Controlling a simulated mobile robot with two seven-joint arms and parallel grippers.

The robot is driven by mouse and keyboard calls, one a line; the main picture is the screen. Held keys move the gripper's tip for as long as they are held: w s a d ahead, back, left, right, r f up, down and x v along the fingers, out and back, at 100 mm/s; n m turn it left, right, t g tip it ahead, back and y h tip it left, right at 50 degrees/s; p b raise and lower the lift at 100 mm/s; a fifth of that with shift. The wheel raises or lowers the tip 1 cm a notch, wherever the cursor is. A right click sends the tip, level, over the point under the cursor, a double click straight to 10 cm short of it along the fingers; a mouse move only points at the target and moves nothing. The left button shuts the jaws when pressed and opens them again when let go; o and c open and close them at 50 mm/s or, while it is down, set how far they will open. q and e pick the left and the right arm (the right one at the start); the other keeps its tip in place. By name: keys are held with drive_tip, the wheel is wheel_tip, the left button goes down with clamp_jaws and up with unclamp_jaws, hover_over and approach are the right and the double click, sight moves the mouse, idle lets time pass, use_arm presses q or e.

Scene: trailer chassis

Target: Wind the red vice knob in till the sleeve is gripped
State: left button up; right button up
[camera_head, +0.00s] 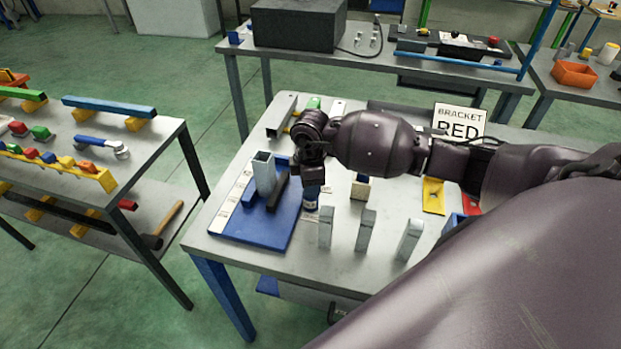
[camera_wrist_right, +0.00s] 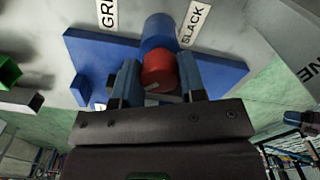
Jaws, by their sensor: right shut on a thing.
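The red vice knob (camera_wrist_right: 157,70) shows in the right wrist view, in front of a blue cylindrical part (camera_wrist_right: 159,32). My right gripper (camera_wrist_right: 158,80) is shut on the knob, with one finger on each side. In the head view my right gripper (camera_head: 311,200) points down at the right side of the vice and hides the knob. The vice has a blue base plate (camera_head: 238,225) and a dark jaw bar (camera_head: 278,192). The grey square sleeve (camera_head: 264,176) stands upright beside the bar; any small gap between them cannot be told. My left gripper is out of view.
Labels reading "GRI" (camera_wrist_right: 107,12) and "SLACK" (camera_wrist_right: 193,24) lie by the vice. Several grey upright blocks (camera_head: 366,230) stand right of my gripper. A table with coloured parts (camera_head: 92,168) is at left, across a floor gap.

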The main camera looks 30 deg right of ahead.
drive_tip(key=shift+m+p, duration=0.45)
drive_tip(key=shift+m, duration=0.65)
drive_tip(key=o, duration=0.9)
drive_tip(key=shift+o, duration=0.2)
wheel_tip(320, 180, up, 11)
drive_tip(key=b, duration=0.1)
drive_tip(key=shift+s+f, duration=0.1)
drive_tip(key=shift+f, duration=0.05)
